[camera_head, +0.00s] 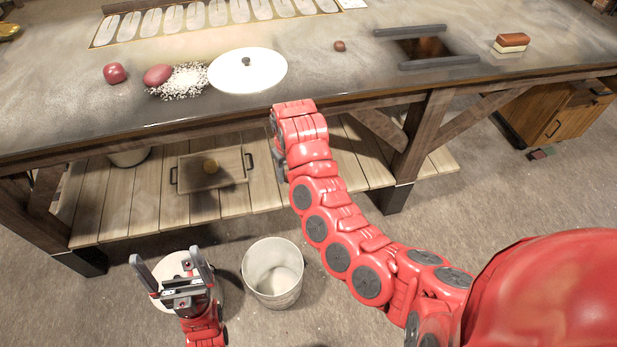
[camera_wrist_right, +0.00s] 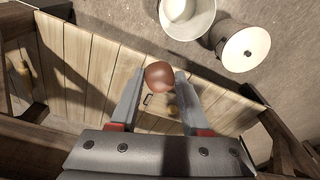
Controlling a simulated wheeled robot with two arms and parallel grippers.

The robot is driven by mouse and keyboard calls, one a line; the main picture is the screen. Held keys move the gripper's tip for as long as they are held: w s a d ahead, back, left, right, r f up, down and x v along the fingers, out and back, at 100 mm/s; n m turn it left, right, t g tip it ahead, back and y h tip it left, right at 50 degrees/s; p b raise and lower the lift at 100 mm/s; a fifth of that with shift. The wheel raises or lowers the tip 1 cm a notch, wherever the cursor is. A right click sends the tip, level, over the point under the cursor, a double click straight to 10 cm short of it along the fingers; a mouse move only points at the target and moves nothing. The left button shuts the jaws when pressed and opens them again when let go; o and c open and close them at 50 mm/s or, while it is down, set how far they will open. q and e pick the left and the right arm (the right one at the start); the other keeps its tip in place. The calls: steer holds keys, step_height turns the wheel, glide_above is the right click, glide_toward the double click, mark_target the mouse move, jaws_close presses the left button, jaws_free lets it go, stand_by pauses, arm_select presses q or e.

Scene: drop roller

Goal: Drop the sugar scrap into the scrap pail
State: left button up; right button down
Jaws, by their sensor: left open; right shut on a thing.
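The sugar scrap appears to be the reddish-brown lump (camera_wrist_right: 160,75) in the right wrist view. My right gripper (camera_wrist_right: 161,80) is shut on it, with a finger on each side. In the head view the right arm reaches to the front edge of the bench, and its hand hides the lump. An open white pail (camera_head: 272,272), apparently the scrap pail, stands on the floor, nearer than the right hand. It also shows in the right wrist view (camera_wrist_right: 187,22), apart from the lump. My left gripper (camera_head: 166,258) is open and empty above a white lidded pail (camera_head: 181,268).
The bench (camera_head: 330,80) holds a white round lid (camera_head: 262,72), white grains (camera_head: 185,82), reddish lumps (camera_head: 115,73), a small brown ball (camera_head: 340,46) and a two-tone block (camera_head: 511,43). A slatted shelf (camera_head: 235,200) below carries a wooden tray (camera_head: 188,188).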

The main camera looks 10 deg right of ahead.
steer(key=s+a+f+b, duration=0.1)
steer(key=f+b, duration=0.5)
steer(key=f, duration=0.8)
steer(key=s+a+f+b, duration=0.2)
steer(key=a+f+b, duration=0.2)
steer(key=f, duration=1.1)
steer(key=s+a+f+b, duration=0.1)
steer(key=a+f+b, duration=0.2)
steer(key=f+b, duration=0.7)
step_height(320, 180, down, 4)
steer(key=shift+s+a+f+n, duration=0.2)
steer(key=shift+s+f+n, duration=0.05)
steer(key=shift+n, duration=0.05)
steer(key=shift+c, duration=1.4)
jaws_free()
